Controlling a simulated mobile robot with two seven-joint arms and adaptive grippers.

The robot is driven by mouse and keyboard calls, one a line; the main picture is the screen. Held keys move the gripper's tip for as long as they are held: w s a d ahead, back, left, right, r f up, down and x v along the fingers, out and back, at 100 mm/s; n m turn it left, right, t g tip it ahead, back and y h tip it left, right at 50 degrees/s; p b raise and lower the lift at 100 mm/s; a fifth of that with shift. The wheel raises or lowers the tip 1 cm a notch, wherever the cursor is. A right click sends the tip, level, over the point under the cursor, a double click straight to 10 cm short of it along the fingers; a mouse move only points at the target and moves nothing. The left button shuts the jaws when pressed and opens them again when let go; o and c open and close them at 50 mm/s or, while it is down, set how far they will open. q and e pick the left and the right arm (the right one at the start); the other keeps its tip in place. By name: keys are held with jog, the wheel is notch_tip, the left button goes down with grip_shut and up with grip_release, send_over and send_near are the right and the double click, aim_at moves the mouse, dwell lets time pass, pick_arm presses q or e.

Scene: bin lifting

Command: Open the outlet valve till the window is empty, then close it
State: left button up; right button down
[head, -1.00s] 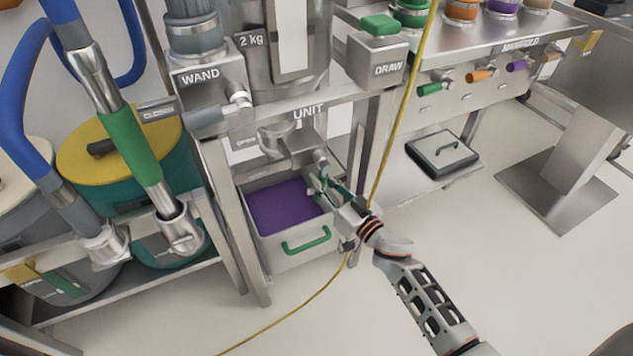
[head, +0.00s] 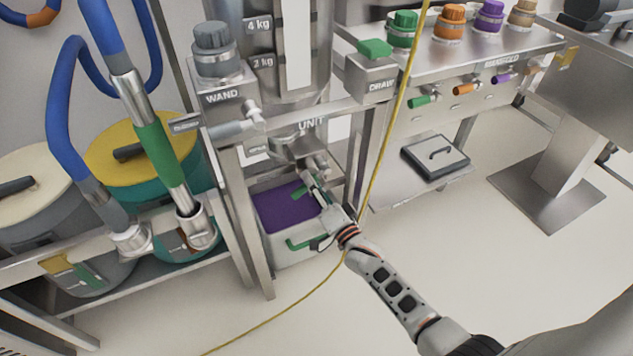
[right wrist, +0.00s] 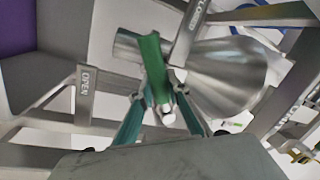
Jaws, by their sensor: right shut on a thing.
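The hopper unit (head: 268,95) stands at upper centre in the head view, marked 2 kg and 4 kg. Its tall window (head: 298,45) looks plain white in the part that shows. Below is the metal outlet (head: 290,150), also large in the right wrist view (right wrist: 222,75). My right gripper (head: 308,188) is at the outlet, shut on the green valve handle (right wrist: 152,65). In the right wrist view the handle lies between the OPEN plate (right wrist: 88,88) and the CLOSED plate (right wrist: 190,25). My left gripper is out of view.
A bin with purple contents and a green handle (head: 302,243) stands under the outlet. A yellow hose (head: 383,140) hangs beside my right arm. Frame posts flank the bin. Drums (head: 150,155) and a wand (head: 160,165) are at left.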

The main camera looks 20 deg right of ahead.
jog(key=r+m, duration=0.1)
jog(key=m, duration=0.1)
jog(key=r+m+h+p, duration=0.1)
jog(key=m, duration=0.1)
jog(key=shift+a+t, duration=0.3)
jog(key=shift+a, duration=0.1)
jog(key=m, duration=0.2)
jog(key=shift+a+r+m+h+p, duration=0.1)
jog(key=shift+r+m+h+p, duration=0.2)
jog(key=shift+h+p, duration=0.1)
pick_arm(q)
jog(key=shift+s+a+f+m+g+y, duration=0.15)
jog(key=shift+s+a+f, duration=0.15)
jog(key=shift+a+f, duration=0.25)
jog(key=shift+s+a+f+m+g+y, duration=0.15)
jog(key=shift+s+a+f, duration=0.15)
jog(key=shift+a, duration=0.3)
pick_arm(e)
jog(key=shift+r+m, duration=0.1)
jog(key=shift+m, duration=0.6)
jog(key=c, duration=1.9)
grip_release()
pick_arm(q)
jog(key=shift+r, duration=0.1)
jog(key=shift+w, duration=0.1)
pick_arm(e)
jog(key=shift+s, duration=0.15)
jog(key=s+f, duration=0.1)
jog(key=s, duration=0.6)
jog(key=shift+f, duration=0.2)
